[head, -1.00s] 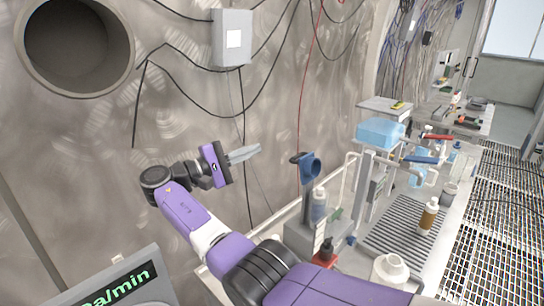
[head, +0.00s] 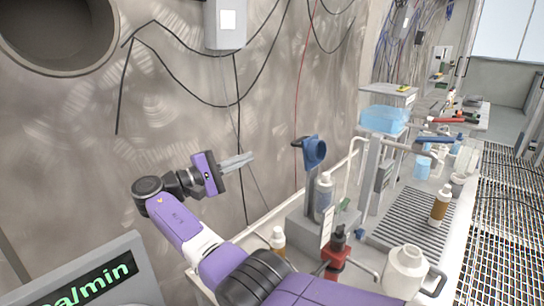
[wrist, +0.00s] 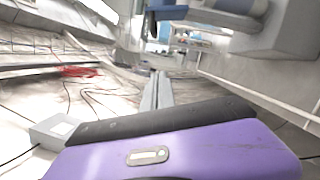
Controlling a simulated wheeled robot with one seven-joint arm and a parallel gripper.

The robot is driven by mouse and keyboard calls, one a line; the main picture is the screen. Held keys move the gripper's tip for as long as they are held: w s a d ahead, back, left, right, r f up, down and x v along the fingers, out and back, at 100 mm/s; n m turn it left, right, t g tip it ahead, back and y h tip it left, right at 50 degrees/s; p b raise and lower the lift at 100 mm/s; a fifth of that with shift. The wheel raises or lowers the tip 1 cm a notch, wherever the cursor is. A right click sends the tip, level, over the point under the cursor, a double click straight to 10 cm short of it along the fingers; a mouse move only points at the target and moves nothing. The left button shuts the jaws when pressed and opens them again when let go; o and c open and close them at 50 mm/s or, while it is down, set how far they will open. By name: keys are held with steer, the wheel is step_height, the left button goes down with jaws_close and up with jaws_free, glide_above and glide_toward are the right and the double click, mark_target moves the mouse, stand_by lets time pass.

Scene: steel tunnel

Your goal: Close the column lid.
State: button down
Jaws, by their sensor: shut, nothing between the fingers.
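In the wrist view the shut fingers (wrist: 155,90) point away over the purple gripper body. A blue part (wrist: 165,12), likely the lid, shows at the top there, beside a grey cylinder (wrist: 230,12).
A red-and-black bottle (head: 336,255), a white jug (head: 403,270) and a brown bottle (head: 441,205) stand around the ribbed tray (head: 405,220). A blue container (head: 385,118) is behind. Cables hang on the left wall; the air between gripper and lid looks clear.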

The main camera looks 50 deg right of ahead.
mark_target(305, 152)
steer(key=s+d+r+p, duration=0.2)
steer(key=s+d+p, duration=0.2)
steer(key=d, duration=0.5)
steer(key=shift+s+r, duration=0.3)
steer(key=shift+s, duration=0.95)
steer(key=shift+d, duration=0.15)
